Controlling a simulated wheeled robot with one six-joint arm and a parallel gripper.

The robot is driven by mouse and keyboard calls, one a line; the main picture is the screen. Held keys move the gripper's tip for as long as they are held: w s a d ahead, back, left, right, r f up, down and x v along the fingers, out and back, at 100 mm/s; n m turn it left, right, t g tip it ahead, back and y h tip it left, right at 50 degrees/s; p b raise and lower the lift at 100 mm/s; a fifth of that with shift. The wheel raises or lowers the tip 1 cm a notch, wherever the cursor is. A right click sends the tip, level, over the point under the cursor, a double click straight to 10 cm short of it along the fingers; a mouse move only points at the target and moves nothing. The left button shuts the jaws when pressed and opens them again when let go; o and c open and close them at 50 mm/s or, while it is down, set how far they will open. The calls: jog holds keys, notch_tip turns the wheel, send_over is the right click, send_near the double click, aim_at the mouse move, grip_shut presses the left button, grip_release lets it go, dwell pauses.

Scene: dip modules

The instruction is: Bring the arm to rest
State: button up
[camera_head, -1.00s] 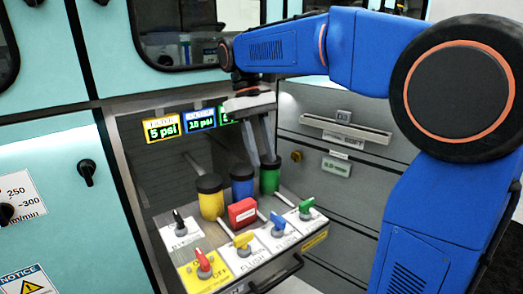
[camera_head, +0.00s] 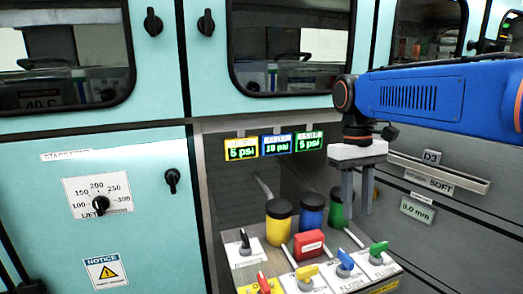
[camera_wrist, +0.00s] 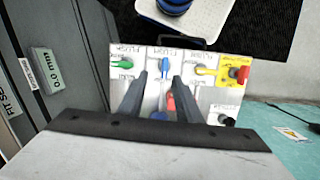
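My gripper (camera_head: 356,192) points down in front of the grey drawers, just right of the green canister (camera_head: 338,208) in the head view. Its two fingers stand apart with nothing held between them. In the wrist view my gripper (camera_wrist: 160,82) hangs above the valve panel (camera_wrist: 143,98), its fingers either side of the blue valve handle (camera_wrist: 164,68) as seen from above. The arm stretches in from the right, its upper link roughly level.
Yellow (camera_head: 279,222) and blue (camera_head: 312,214) canisters and a red block (camera_head: 309,244) sit behind the coloured valve handles. Three small screens hang above, reading 5, 10 and 5 psi. Teal cabinet doors (camera_head: 90,160) stand left. Grey drawers (camera_head: 450,190) stand right.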

jog(key=s+d+f+m+t, duration=0.1)
jog(key=s+d+f+t, duration=0.2)
jog(key=s+f, duration=0.4)
jog(key=s+d+f+m+t, duration=0.1)
jog(key=s+d+f+t, duration=0.2)
jog(key=s+f, duration=0.4)
jog(key=shift+s+f+m+t+y, duration=0.3)
jog(key=shift+f+m+t+y, duration=0.05)
jog(key=shift+m+t+y, duration=0.05)
